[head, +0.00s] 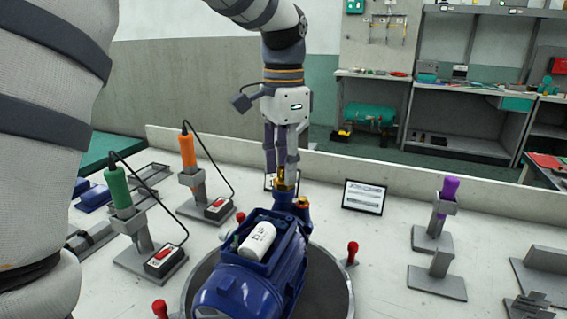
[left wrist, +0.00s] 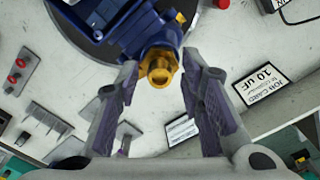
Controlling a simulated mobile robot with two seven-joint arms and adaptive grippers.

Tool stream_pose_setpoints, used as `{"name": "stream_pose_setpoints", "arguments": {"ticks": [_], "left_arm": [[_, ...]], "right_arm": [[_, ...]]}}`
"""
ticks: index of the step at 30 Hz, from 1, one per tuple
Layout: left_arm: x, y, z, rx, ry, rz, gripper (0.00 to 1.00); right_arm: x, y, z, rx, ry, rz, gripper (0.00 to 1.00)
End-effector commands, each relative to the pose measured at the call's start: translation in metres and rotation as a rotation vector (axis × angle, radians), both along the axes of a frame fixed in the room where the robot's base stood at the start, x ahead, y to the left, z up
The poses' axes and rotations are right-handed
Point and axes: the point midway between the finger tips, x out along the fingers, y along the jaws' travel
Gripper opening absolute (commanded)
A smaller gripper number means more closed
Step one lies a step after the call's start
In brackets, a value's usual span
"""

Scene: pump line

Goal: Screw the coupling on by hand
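The blue pump motor (head: 235,290) lies on a round dark turntable (head: 338,300), with a white cylinder (head: 258,238) marked in dark print in its open top. A gold coupling (head: 284,183) sits at the motor's far end, and a second gold fitting (head: 303,202) is beside it. My left gripper (head: 280,170) points down over the gold coupling. In the left wrist view its fingers are spread, with the gold coupling (left wrist: 160,68) between or just beyond the tips; I cannot tell whether they touch it. Threads and seating are not clear. My right gripper is not in view.
Green (head: 118,187) and orange (head: 187,150) handled tools stand in holders at the left, their cords looping to red-switch boxes. A job card (head: 363,197) stands behind the motor. A purple-handled tool (head: 447,190) stands at the right. Red knobs (head: 352,250) surround the turntable.

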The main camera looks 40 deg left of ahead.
Motion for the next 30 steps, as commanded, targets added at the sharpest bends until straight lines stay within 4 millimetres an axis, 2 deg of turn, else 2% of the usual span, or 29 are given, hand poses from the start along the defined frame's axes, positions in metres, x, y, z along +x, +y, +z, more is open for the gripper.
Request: {"name": "stream_pose_setpoints", "arguments": {"ticks": [2, 6, 11, 16, 23, 27, 30], "left_arm": [[0.0000, 0.0000, 0.0000, 0.000, 0.000, -0.001, 0.33], [0.0000, 0.0000, 0.0000, 0.000, 0.000, -0.002, 0.01], [0.0000, 0.0000, -0.0001, -0.001, -0.001, -0.021, 0.00], [0.0000, 0.0001, -0.0002, -0.001, -0.001, -0.293, 0.00], [0.0000, 0.0003, -0.0002, 0.000, -0.001, -0.316, 0.00], [-0.0001, 0.0002, -0.0005, -0.002, -0.002, -0.552, 0.00], [-0.0002, 0.0006, -0.0004, 0.001, 0.000, -0.610, 0.00]], "right_arm": [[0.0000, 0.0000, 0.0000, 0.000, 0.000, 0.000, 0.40], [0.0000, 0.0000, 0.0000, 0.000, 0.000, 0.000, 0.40], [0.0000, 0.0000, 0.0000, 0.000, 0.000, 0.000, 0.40], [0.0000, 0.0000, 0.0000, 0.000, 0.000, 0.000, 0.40], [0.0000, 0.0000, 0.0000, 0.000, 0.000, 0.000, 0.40], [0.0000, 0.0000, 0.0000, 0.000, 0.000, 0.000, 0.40], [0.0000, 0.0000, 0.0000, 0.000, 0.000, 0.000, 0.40]]}}
